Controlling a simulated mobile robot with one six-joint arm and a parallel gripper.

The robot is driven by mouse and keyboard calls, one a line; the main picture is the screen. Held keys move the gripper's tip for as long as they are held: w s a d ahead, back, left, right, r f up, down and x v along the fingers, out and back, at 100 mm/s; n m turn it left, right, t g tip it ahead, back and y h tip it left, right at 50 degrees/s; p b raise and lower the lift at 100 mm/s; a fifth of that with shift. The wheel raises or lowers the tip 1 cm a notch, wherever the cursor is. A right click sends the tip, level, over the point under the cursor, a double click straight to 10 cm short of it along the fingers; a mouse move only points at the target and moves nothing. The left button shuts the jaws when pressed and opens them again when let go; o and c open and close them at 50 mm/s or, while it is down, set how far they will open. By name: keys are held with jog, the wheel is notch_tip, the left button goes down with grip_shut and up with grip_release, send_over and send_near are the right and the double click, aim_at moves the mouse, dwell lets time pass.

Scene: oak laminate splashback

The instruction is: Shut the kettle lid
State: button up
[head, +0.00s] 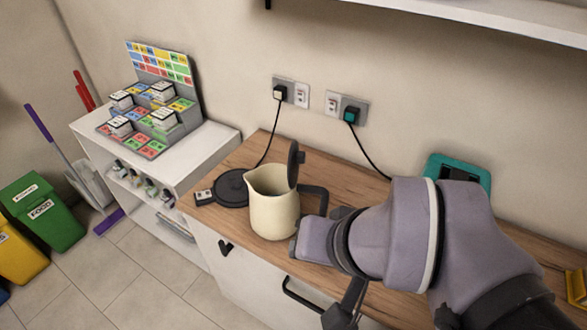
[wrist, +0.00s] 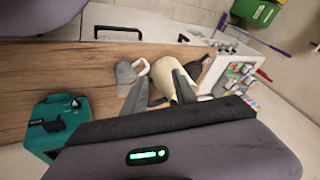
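The cream kettle (head: 272,212) stands upright on the wooden counter, to the right of its round dark base (head: 232,188). Its dark lid (head: 293,165) stands up, open, at the rim, above the dark handle (head: 316,194) on the right. My gripper (wrist: 160,77) has its two grey fingers spread apart in the wrist view. The kettle's cream body (wrist: 164,68) shows between and beyond the fingertips; I cannot tell whether they touch it. In the head view my wrist is just right of the kettle, and the fingers are not clearly visible.
A teal appliance (head: 460,168) stands on the counter behind my arm. A grey object (wrist: 125,74) with a white ring-like part lies near the left finger. Two cords hang from wall sockets (head: 347,107). A white shelf (head: 490,17) overhangs above. A low white cabinet (head: 180,160) carries a display stand.

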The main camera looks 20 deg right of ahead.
jog(key=shift+s+d, duration=0.1)
jog(key=shift+d, duration=0.15)
jog(key=shift+a, duration=0.1)
jog(key=shift+c, duration=0.2)
